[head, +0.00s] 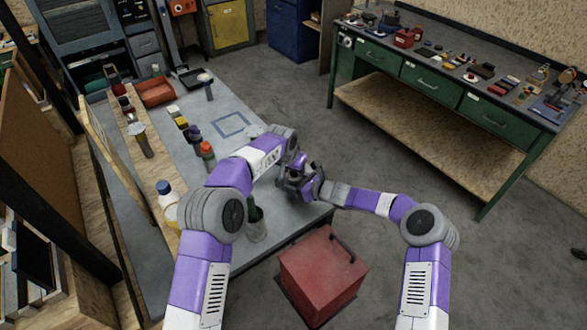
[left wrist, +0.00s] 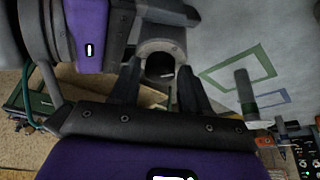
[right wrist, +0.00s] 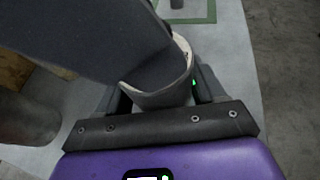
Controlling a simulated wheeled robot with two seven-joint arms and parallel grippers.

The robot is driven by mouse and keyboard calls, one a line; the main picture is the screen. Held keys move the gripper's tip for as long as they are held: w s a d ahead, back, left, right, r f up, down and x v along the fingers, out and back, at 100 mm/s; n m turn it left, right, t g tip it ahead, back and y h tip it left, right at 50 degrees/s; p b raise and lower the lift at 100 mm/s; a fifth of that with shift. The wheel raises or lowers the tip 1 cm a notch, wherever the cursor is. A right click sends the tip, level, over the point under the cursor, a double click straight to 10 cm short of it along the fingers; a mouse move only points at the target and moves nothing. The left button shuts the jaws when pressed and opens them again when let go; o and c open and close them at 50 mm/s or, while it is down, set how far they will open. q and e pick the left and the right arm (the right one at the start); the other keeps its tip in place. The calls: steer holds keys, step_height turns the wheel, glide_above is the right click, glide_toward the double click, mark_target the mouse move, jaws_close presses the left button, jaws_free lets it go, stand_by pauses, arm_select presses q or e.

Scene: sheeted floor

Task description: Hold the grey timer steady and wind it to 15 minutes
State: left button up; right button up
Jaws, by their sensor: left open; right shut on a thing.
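The grey timer (right wrist: 165,98) is between the fingers of my right gripper (right wrist: 158,92), which is shut on it. Its pale rim shows in the right wrist view, partly covered by a dark part of the left hand. In the left wrist view the timer's round grey end (left wrist: 162,47) faces the camera, with a dark recess. My left gripper (left wrist: 158,78) is open, its two dark fingers apart on either side of the view's middle, close to the timer. In the head view the hands meet above the near right part of the grey table, and the timer is mostly hidden there.
The grey table (head: 205,95) carries a blue square outline (head: 231,124), several bottles along its left side and a grey cup (head: 256,228) near the front. A red box (head: 322,272) stands on the floor in front. A green workbench (head: 430,85) stands at right.

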arm_select(q)
steer(key=c, duration=0.8)
steer(key=shift+m, duration=0.3)
steer(key=m+g+h, duration=0.1)
steer(key=m, duration=0.2)
steer(key=shift+a+m, duration=0.1)
steer(key=shift+m, duration=0.2)
steer(key=shift+w+m+g+h, duration=0.1)
steer(key=shift+m+g+h, duration=0.25)
steer(key=shift+m, duration=0.75)
steer(key=shift+w+m+g+h, duration=0.1)
steer(key=shift+m+g+h, duration=0.2)
steer(key=shift+m, duration=0.8)
steer(key=o, duration=0.8)
steer(key=shift+a+r, duration=0.1)
